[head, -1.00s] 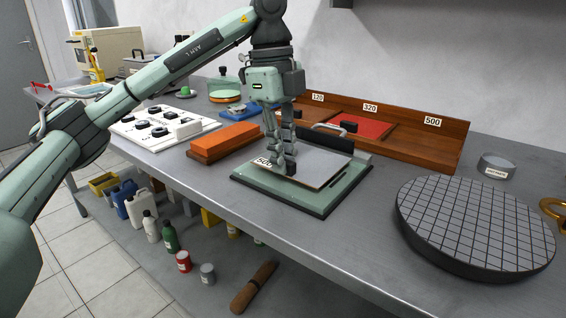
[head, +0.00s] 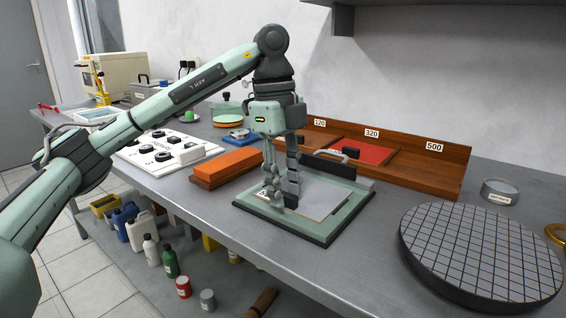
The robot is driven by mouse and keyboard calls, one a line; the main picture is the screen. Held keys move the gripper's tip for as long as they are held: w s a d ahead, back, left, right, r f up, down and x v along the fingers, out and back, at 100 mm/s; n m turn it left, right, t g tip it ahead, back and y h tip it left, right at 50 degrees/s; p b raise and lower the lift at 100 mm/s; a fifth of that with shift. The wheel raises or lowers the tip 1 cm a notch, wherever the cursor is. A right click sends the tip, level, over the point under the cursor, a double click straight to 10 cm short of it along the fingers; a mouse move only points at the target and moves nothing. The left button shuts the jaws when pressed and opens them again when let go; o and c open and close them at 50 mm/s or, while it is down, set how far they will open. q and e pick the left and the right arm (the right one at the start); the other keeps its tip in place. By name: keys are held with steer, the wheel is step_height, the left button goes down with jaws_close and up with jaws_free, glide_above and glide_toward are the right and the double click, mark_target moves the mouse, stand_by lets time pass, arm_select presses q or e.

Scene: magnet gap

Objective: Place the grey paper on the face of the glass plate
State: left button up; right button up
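The grey paper (head: 322,200) lies flat, or very nearly so, on the glass plate (head: 349,205), which has a pale green border and dark edge. A white label (head: 263,193) at the paper's left corner is partly hidden by my fingers. My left gripper (head: 282,203) points down over the paper's left part, its fingers apart and their tips at or just above the sheet. It looks open; I cannot tell whether a tip touches. My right gripper is not in view.
A dark bar with a handle (head: 330,164) stands along the plate's back edge. An orange block (head: 226,168) is left of the plate, a round gridded disc (head: 480,250) right. Behind is a wooden rack (head: 420,172) labelled 120, 320 and 500. Bare bench lies between plate and disc.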

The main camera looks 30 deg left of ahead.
arm_select(q)
steer(key=r, duration=0.2)
steer(key=r+p, duration=0.1)
steer(key=r, duration=0.2)
steer(key=a+r+p, duration=0.1)
steer(key=r, duration=0.1)
steer(key=shift+w+r, duration=0.1)
steer(key=shift+r, duration=0.25)
steer(key=r, duration=0.2)
steer(key=r+p, duration=0.1)
steer(key=shift+a+r, duration=0.2)
steer(key=shift+r, duration=0.2)
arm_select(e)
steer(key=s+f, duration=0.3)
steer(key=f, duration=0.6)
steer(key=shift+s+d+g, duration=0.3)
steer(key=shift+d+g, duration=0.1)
arm_select(q)
steer(key=shift+c, duration=0.5)
